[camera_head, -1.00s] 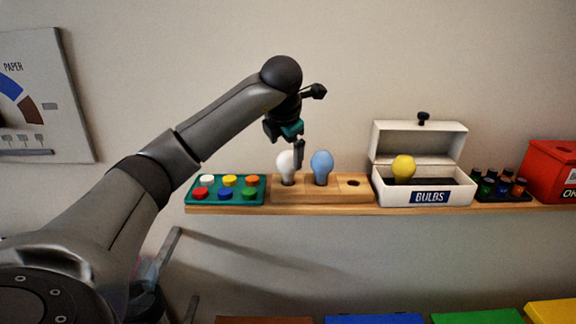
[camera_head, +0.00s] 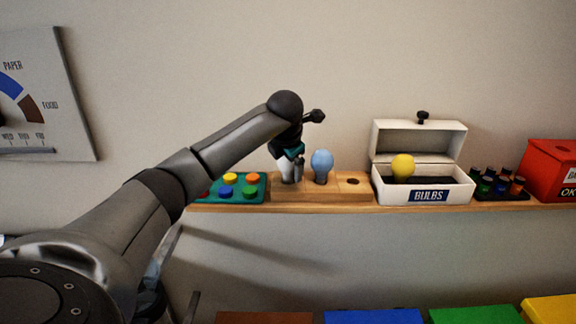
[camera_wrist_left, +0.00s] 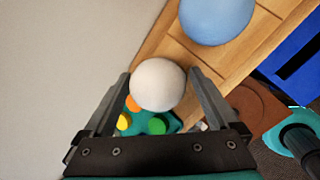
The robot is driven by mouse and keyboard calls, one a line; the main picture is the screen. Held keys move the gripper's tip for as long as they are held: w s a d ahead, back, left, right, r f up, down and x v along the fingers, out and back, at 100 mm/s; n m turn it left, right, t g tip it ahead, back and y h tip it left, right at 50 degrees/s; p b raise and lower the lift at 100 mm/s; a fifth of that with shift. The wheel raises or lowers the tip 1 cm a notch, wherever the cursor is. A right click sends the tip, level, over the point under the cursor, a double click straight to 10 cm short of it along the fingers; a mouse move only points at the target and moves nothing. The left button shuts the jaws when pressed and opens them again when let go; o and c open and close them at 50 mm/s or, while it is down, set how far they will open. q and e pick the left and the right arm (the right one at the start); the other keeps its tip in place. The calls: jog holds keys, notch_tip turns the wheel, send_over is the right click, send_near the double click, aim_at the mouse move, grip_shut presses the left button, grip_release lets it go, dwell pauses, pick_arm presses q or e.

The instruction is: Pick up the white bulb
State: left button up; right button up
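The white bulb (camera_head: 285,171) stands upright in the left socket of a wooden holder (camera_head: 325,194) on the shelf, partly hidden behind my gripper in the head view. My left gripper (camera_head: 297,172) reaches down over it. In the left wrist view the white bulb (camera_wrist_left: 158,84) lies between the two fingers, with a gap visible on either side, so the gripper is open around it and not closed on it. My right gripper is not in view.
A blue bulb (camera_head: 322,166) stands close to the right in the same holder; the third socket is empty. A green tray with coloured buttons (camera_head: 262,196) is at the left. A white open box (camera_head: 453,192) with a yellow bulb (camera_head: 402,167) stands at the right.

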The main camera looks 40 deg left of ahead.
pick_arm(q)
jog(key=c, duration=0.8)
jog(key=shift+r, duration=0.15)
